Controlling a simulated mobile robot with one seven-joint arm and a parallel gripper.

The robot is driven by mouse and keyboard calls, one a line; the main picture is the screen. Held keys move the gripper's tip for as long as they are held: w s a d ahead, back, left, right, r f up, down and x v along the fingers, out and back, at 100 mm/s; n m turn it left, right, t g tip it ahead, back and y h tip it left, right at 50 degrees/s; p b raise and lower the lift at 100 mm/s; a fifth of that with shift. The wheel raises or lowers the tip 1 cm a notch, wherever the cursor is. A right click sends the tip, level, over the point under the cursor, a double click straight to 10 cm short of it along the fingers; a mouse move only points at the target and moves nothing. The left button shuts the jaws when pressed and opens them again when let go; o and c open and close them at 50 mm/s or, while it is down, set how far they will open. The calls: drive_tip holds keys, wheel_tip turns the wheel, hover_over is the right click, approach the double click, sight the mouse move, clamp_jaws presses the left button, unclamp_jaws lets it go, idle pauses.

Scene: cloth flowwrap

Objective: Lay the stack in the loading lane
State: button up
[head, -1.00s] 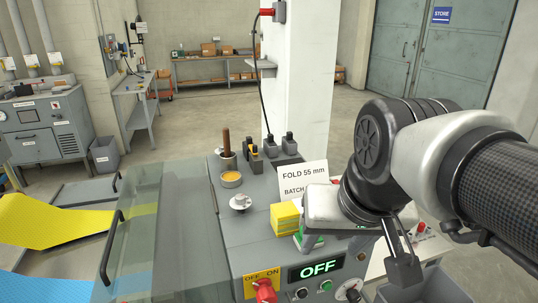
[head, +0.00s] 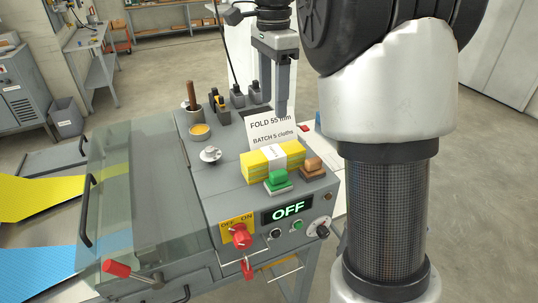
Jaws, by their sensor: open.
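A yellow stack of folded cloths (head: 256,168) with a white band around it lies on the grey machine top, behind the display that reads OFF. A white card (head: 270,131) reading "FOLD 55 mm, BATCH 5 cloths" stands just behind the stack. My gripper (head: 271,105) points down behind the card, apart from the stack. It is open with nothing seen between its fingers; the card may hide the fingertips. I cannot make out a marked loading lane in this view.
A clear guard (head: 110,190) covers the machine's left side, with yellow (head: 40,196) and blue (head: 35,261) webs beyond.

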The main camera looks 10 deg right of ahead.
sight(273, 151)
drive_tip(key=f, duration=1.4)
drive_tip(key=shift+s+f, duration=0.25)
drive_tip(key=shift+f, duration=0.15)
drive_tip(key=shift+c, duration=0.3)
drive_tip(key=shift+r, duration=0.1)
drive_tip(key=c, duration=0.9)
